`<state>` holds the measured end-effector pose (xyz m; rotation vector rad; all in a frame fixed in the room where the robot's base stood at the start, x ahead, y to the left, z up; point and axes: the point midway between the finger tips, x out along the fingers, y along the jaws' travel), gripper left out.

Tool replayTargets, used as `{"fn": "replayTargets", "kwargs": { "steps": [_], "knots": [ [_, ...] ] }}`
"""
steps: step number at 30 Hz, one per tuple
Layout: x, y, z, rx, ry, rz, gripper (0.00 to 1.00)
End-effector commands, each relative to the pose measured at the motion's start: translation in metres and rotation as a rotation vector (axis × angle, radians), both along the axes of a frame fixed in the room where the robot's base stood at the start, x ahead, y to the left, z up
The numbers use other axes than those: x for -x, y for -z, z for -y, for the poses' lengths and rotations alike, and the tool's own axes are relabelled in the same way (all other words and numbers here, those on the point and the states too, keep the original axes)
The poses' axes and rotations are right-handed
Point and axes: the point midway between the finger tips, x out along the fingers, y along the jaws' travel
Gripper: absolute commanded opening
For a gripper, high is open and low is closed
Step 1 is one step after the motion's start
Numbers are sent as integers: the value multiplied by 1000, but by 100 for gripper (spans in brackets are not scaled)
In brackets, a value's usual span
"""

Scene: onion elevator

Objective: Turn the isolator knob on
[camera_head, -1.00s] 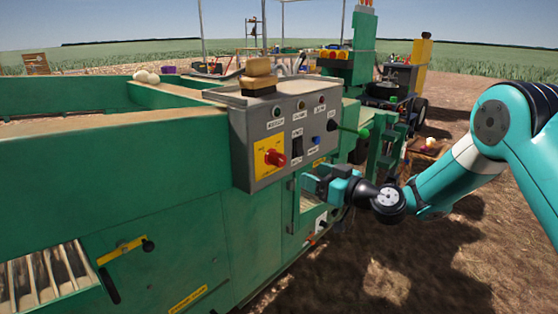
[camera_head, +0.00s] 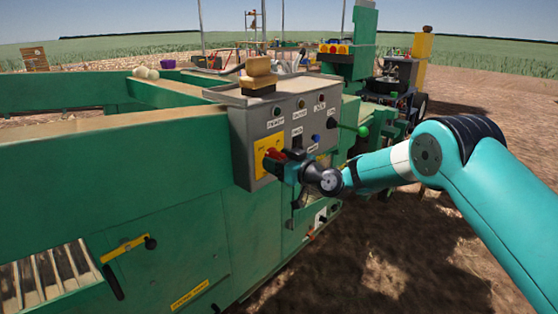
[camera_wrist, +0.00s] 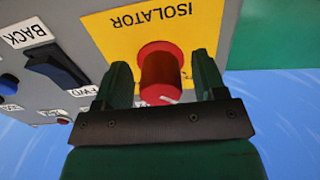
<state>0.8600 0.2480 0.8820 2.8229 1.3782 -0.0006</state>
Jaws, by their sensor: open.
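The red isolator knob (camera_wrist: 161,72) sits on a yellow plate (camera_wrist: 120,32) marked ISOLATOR on the grey control box (camera_head: 240,140). My gripper (camera_wrist: 165,80) is at the knob, its two green fingers open, one on each side of it. A small gap shows beside the knob, and I cannot tell whether either finger touches it. A white mark shows on the knob's near edge. In the head view my gripper (camera_head: 278,163) covers most of the knob and part of the yellow plate (camera_head: 262,148).
A black rocker switch (camera_wrist: 55,68) labelled BACK and FWD is beside the yellow plate. A blue button (camera_head: 316,138) and a green-tipped lever (camera_head: 362,131) are farther right. Brown blocks (camera_head: 258,70) sit on the box top. Open ground lies to the right.

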Motion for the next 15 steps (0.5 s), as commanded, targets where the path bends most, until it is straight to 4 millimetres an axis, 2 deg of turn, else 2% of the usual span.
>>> {"fn": "replayTargets", "kwargs": {
  "steps": [1, 6, 7, 15],
  "knots": [
    [0, 0, 0, 0, 0, 0, 58],
    [0, 0, 0, 0, 0, 0, 18],
    [0, 0, 0, 0, 0, 0, 15],
    [0, 0, 1, -14, 0, -17, 15]
  ]
}}
